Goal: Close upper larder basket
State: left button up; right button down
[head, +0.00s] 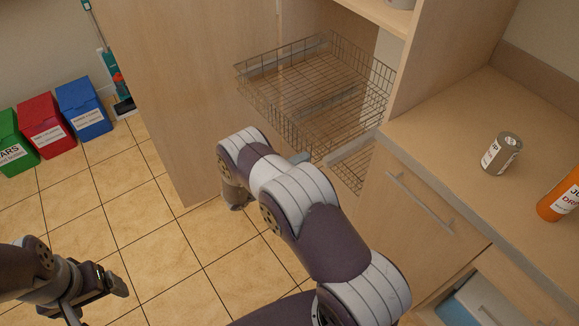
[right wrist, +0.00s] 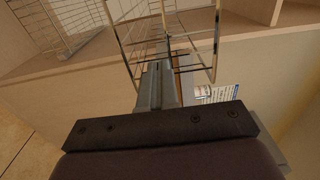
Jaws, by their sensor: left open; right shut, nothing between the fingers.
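The upper larder basket (head: 318,82) is a wire basket standing pulled out of the tall wooden larder unit in the head view. My left gripper (head: 98,290) is open and empty above the floor at lower left.
A worktop (head: 440,130) at right holds a grey can (head: 502,153) and an orange bottle (head: 562,195). Below it is a drawer front with a bar handle (head: 420,203). Green, red (head: 46,125) and blue bins stand far left. The tiled floor between is clear.

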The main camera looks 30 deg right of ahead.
jog(key=d+b, duration=0.1)
jog(key=d, duration=0.3)
jog(key=d+b, duration=0.1)
jog(key=d, duration=0.2)
jog(key=d+b, duration=0.1)
jog(key=d, duration=0.3)
jog(key=shift+w+d+f+b, duration=0.3)
jog(key=shift+w+f+b, duration=0.05)
jog(key=shift+w+f, duration=0.05)
jog(key=d+b, duration=0.2)
jog(key=d, duration=0.2)
jog(key=d+b, duration=0.2)
jog(key=d, duration=0.2)
jog(key=w+d+b, duration=0.1)
jog(key=d+b, duration=0.1)
jog(key=d, duration=0.3)
jog(key=shift+r, duration=0.2)
jog(key=shift+w+d+r+b, duration=0.1)
jog(key=shift+d+b, duration=0.2)
jog(key=shift+b, duration=0.05)
jog(key=shift+r, duration=0.35)
jog(key=shift+d+r, duration=0.1)
